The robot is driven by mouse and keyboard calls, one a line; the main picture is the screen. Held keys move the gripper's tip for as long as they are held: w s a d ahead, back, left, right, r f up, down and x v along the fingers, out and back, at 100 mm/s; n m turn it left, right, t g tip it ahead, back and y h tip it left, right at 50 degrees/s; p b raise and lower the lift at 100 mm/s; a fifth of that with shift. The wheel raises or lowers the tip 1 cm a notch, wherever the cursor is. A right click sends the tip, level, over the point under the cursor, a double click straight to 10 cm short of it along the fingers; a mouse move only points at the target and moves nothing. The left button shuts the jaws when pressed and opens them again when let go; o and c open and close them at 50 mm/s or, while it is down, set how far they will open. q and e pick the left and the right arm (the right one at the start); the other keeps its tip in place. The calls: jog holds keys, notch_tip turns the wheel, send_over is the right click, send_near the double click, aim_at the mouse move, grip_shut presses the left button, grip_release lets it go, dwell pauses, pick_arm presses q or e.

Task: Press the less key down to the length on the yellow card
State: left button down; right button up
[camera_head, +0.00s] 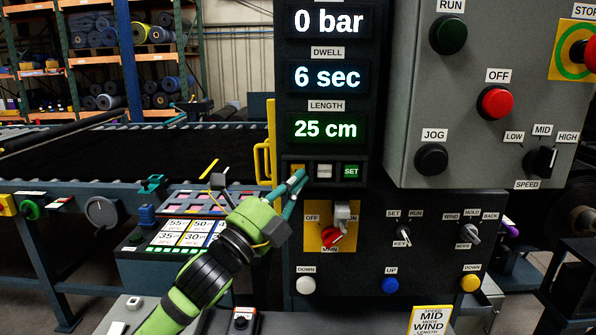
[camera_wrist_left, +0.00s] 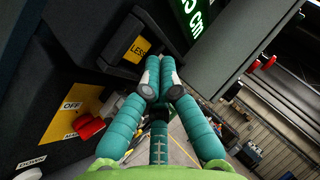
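The less key (camera_wrist_left: 140,48) is a yellow key marked LESS in the left wrist view. The length display (camera_head: 325,129) reads 25 cm in green. The yellow card (camera_head: 431,321) at the bottom edge shows MID and WIND; its lower part is cut off and no length is readable. My right gripper is out of view.
A white key (camera_head: 324,170) and a green SET key (camera_head: 351,171) sit right of the less key. Below is a red main switch (camera_head: 331,236) on a yellow plate. A yellow handle (camera_head: 263,162) stands to the left. A grey control box (camera_head: 490,100) juts out at right.

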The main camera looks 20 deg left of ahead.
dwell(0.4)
pick_arm(q)
jog(key=shift+w+a, duration=0.1)
jog(key=shift+w, duration=0.35)
jog(key=shift+w+a, duration=0.15)
jog(key=shift+w, duration=0.2)
dwell(0.6)
jog(key=shift+s, duration=0.1)
jog(key=shift+s+d, duration=0.25)
jog(key=shift+s, duration=0.45)
jog(key=shift+s+d, duration=0.1)
jog(key=shift+s, duration=0.2)
jog(key=s, duration=0.2)
jog(key=s+d, duration=0.1)
jog(key=s, duration=0.1)
jog(key=shift+d, duration=0.1)
